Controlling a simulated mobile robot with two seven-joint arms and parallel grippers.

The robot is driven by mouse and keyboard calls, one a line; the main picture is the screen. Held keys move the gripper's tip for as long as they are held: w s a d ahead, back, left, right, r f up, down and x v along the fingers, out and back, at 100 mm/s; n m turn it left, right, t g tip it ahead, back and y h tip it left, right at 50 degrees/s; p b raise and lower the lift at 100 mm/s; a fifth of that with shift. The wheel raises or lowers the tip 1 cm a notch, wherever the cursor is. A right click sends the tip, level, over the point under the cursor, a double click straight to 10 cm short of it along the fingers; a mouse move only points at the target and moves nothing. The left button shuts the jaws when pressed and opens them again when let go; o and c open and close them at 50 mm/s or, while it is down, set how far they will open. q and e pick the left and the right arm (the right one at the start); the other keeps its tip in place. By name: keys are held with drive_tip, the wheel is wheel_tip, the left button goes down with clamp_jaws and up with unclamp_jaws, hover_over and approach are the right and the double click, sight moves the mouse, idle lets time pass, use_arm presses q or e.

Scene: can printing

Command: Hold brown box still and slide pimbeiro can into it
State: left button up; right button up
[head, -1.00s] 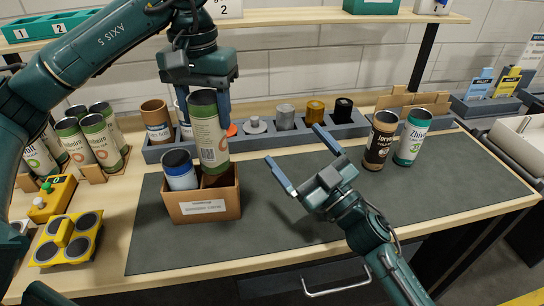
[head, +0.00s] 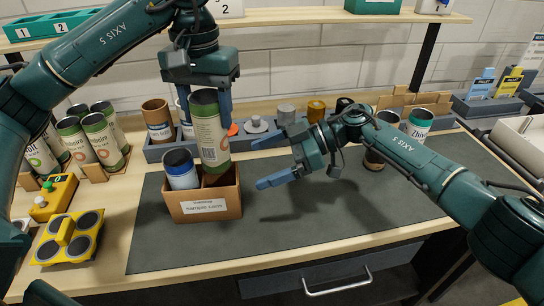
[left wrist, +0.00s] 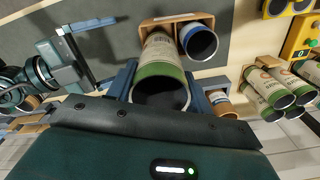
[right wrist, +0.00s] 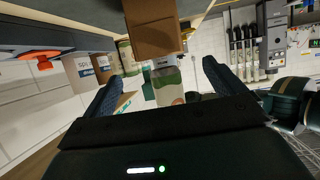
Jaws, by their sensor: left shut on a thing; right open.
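The pimbeiro can (head: 211,135), cream with green bands, is upright and slightly tilted over the right part of the brown box (head: 205,206). Its lower end is at the box opening; how deep it sits is partly hidden by the box wall. My left gripper (head: 208,103) is shut on this can, seen also in the left wrist view (left wrist: 160,65). A blue and white can (head: 181,170) stands in the box's left part. My right gripper (head: 257,165) is open and empty, right of the box and apart from it. The box shows ahead of it in the right wrist view (right wrist: 152,28).
Several similar green-banded cans (head: 96,140) stand in a holder at the left. A yellow carrier (head: 68,238) and a button box (head: 52,198) are near the left edge. A grey rack (head: 255,133) lies behind the box. The dark mat (head: 330,220) is clear in front.

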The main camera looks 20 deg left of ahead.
sight(204, 185)
drive_tip(key=x, duration=1)
drive_tip(key=shift+s+a+f, duration=0.1)
drive_tip(key=shift+s+a, duration=0.05)
drive_tip(key=shift+a, duration=0.2)
drive_tip(key=c, duration=1.1)
drive_tip(key=shift+o, duration=0.2)
idle(0.5)
